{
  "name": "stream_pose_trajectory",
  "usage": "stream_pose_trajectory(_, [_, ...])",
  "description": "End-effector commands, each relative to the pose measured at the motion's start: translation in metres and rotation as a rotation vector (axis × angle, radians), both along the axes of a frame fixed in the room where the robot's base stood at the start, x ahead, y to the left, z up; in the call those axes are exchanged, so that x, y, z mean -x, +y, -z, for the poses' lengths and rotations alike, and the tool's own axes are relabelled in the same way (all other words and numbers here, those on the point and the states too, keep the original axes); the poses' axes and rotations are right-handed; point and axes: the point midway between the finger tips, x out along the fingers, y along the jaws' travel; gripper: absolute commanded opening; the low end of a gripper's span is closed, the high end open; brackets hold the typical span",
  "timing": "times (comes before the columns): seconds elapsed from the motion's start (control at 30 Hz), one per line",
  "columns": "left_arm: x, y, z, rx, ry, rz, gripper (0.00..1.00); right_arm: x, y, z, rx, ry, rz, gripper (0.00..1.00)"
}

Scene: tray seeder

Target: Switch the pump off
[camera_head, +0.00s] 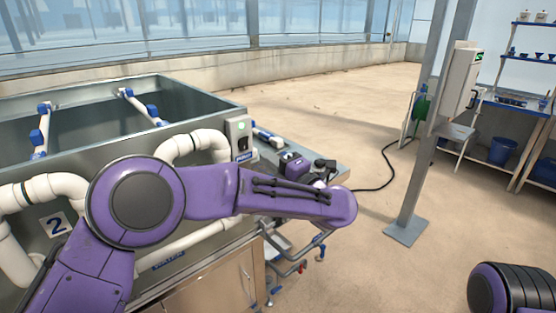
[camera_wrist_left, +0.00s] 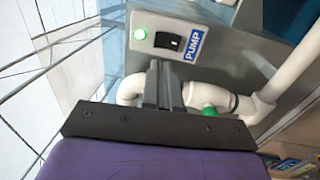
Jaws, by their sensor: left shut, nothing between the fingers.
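The pump switch box (camera_head: 238,139) is a grey box with a lit green lamp, standing at the near right corner of the metal tank. In the left wrist view the box face (camera_wrist_left: 178,40) shows the green lamp, a black rocker switch (camera_wrist_left: 169,41) and a blue PUMP label. My left gripper (camera_wrist_left: 164,68) is shut and empty, its fingers pointing at the box just below the rocker. I cannot tell whether they touch it. My right gripper is out of view.
White pipes (camera_head: 200,142) run around the tank (camera_head: 190,125) close to the box. A grey post (camera_head: 425,140) with a control box (camera_head: 459,80) stands to the right. A black cable (camera_head: 385,165) lies on the floor. Shelves with blue bins (camera_head: 503,150) stand farther right.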

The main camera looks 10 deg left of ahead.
Motion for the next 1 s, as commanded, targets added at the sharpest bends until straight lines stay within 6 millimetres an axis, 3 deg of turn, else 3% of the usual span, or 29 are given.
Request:
stream_pose_trajectory(0.2, [-0.029, 0.038, -0.01, 0.002, 0.002, -0.003, 0.0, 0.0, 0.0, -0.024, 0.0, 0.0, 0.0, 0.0])
stream_pose_trajectory(0.4, [-0.045, 0.057, -0.012, 0.002, -0.001, 0.0, 0.0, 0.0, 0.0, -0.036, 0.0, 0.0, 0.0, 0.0])
stream_pose_trajectory(1.0, [-0.051, 0.066, -0.012, 0.035, 0.027, -0.001, 0.0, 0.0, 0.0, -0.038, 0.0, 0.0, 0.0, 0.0])
